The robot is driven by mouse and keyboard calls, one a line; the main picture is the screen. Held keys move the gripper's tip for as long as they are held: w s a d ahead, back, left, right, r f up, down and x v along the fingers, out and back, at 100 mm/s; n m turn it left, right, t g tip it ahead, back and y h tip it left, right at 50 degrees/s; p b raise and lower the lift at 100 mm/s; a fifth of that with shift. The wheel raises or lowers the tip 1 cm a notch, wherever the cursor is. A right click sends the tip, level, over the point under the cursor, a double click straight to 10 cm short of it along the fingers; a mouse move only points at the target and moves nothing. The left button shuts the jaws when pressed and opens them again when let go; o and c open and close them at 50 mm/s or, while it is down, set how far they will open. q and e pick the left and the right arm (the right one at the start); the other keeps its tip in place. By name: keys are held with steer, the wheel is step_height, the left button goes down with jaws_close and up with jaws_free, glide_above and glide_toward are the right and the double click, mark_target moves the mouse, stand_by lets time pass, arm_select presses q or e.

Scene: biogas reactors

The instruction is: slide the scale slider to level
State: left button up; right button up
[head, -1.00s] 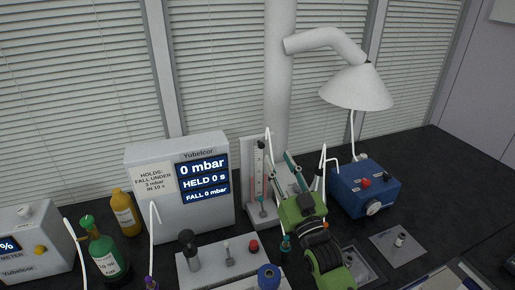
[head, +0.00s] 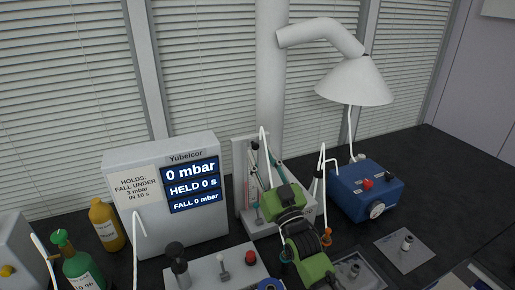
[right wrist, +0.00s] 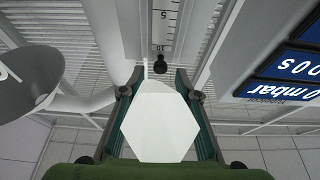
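The scale board (head: 240,188), white with a red line, stands beside the display box in the head view. I cannot make out for sure which part is the slider. My right gripper (head: 263,150) has its fingers raised in front of the board's right side, partly hiding it. In the right wrist view its fingers (right wrist: 158,92) are apart. A pale faceted shape (right wrist: 160,125) shows between them; I cannot tell whether they touch it. My left gripper is out of view.
The display box (head: 150,215) reads 0 mbar. A blue box (head: 350,195) with knobs and a gauge stands right of the scale. Thin white tubes (head: 264,135) rise close to the gripper. Bottles (head: 105,225) stand at the left. A grey valve block (head: 210,275) is in front.

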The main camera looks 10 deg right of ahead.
mark_target(256, 148)
steer(key=shift+x, duration=1.5)
steer(key=shift+f, duration=0.1)
jaws_close()
steer(key=shift+f+b, duration=0.35)
steer(key=shift+f, duration=0.35)
jaws_free()
steer(key=shift+r, duration=0.1)
